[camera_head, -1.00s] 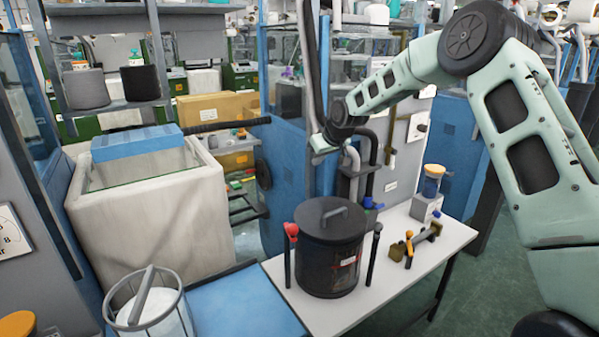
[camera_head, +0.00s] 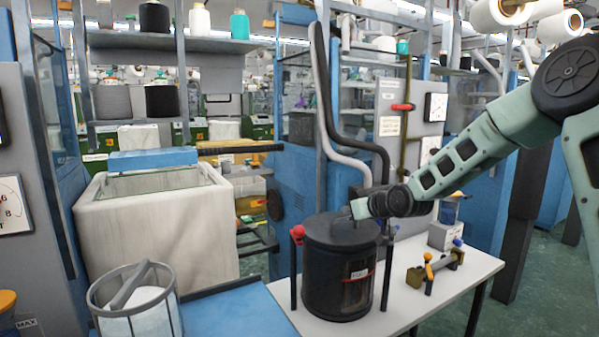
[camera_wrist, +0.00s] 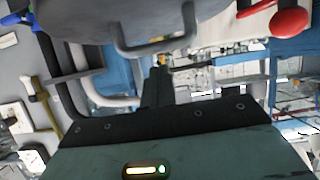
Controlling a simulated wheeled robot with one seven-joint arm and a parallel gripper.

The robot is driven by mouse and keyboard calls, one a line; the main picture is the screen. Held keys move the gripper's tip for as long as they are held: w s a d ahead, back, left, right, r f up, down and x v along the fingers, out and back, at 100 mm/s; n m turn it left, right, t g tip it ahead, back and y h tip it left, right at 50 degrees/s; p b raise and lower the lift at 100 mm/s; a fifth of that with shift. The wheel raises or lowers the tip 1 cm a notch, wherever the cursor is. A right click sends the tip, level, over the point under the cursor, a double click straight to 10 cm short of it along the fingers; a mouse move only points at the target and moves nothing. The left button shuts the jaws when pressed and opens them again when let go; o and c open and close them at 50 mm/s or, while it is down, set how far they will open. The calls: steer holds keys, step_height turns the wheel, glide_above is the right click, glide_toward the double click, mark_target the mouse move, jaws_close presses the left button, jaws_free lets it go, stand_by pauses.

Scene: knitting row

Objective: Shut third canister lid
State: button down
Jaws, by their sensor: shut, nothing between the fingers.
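A black canister (camera_head: 338,285) with a small label stands on the white table, its label too small to read. Its dark round lid (camera_head: 318,232) lies on top, level as far as I see; whether it is fully shut I cannot tell. My gripper (camera_head: 356,208) is shut and empty, at the right side of the lid top by the handle, partly hiding it. In the wrist view the grey lid (camera_wrist: 85,18) fills the upper left, with its bar handle (camera_wrist: 152,50) just beyond my fingertips (camera_wrist: 160,68). Contact is unclear.
A red-topped post (camera_head: 297,235) stands left of the canister and a dark post right of it. A brass fitting (camera_head: 432,272) and a jar on a grey block sit on the white table (camera_head: 400,312). Hoses rise behind.

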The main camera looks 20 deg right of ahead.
steer(key=shift+s+d+f+b, duration=0.1)
steer(key=shift+s+f+b, duration=0.15)
steer(key=shift+f, duration=0.35)
steer(key=shift+s+f+b, duration=0.15)
steer(key=shift+s+f, duration=0.1)
steer(key=shift+f, duration=0.35)
steer(key=shift+f, duration=0.1)
